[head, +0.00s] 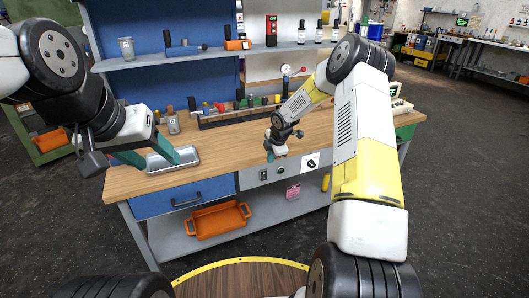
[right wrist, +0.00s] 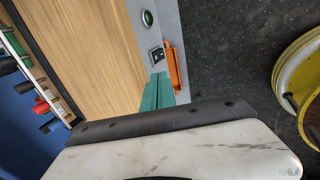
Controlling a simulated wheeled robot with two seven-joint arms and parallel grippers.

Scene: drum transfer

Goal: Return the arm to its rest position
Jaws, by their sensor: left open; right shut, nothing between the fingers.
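My right arm (head: 365,135) reaches across the right side of the head view and bends back toward the bench. Its gripper (head: 270,156) points down at the bench's front edge, near the grey switch panel. In the right wrist view its teal fingers (right wrist: 158,91) are together with nothing between them. They appear over the front panel, close to a black switch (right wrist: 156,57). Whether they touch anything is unclear. My left gripper (head: 158,159) is open and empty, with its teal fingers spread above or beside a shallow metal tray (head: 155,168) on the bench's left.
The wooden workbench (head: 225,168) carries a rack of tools and small parts (head: 235,115) at the back. A shelf (head: 200,54) with bottles and tools hangs above. An orange tray (head: 217,221) sits on the lower shelf. Dark floor (head: 460,200) to the right is clear.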

